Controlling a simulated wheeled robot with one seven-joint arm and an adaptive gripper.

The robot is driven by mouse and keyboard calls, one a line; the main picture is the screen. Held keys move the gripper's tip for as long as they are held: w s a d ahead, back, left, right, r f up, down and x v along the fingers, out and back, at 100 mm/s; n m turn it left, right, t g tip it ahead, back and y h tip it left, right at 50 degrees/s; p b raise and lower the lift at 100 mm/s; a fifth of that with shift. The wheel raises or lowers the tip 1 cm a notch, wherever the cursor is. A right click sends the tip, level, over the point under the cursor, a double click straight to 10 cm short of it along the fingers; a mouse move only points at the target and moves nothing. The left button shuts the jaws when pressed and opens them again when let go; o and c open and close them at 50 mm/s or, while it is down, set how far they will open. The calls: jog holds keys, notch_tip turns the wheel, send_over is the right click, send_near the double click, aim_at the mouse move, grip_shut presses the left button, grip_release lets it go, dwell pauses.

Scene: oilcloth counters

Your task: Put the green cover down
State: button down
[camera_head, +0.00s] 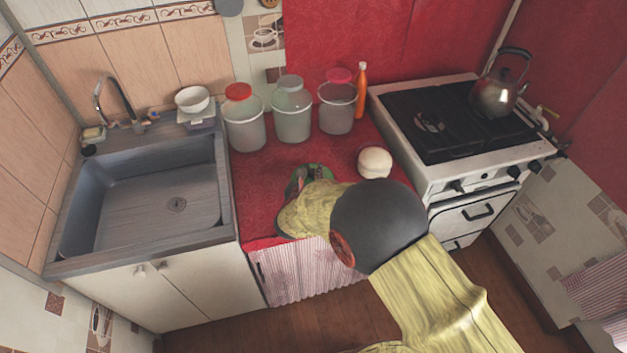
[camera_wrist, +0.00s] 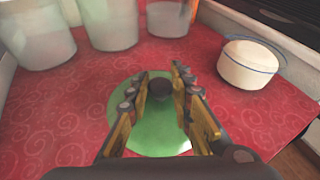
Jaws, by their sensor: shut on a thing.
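The green cover (camera_wrist: 152,130) is a flat round disc with a dark knob (camera_wrist: 162,87) at its middle. In the wrist view it lies over the red counter, between and below the fingers. My gripper (camera_wrist: 158,80) is shut on the knob of the cover. In the head view only a green edge of the cover (camera_head: 318,170) shows, and my arm hides most of it and the gripper. I cannot tell whether the cover touches the counter or hangs just above it.
Three lidded jars (camera_head: 292,110) and an orange bottle (camera_head: 361,90) stand at the back. A round cream container (camera_head: 375,162) stands to the right of the cover. A sink (camera_head: 150,195) is at left, a stove (camera_head: 455,120) with kettle (camera_head: 497,92) at right. Red counter left of the cover is clear.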

aim_at(313, 178)
jog(key=shift+w+d+f, duration=0.15)
jog(key=shift+f, duration=0.15)
jog(key=shift+w+d+f+b, duration=0.15)
jog(key=shift+f+b, duration=0.6)
jog(key=shift+f, duration=0.95)
jog(key=shift+f, duration=0.15)
jog(key=c, duration=1.6)
grip_release()
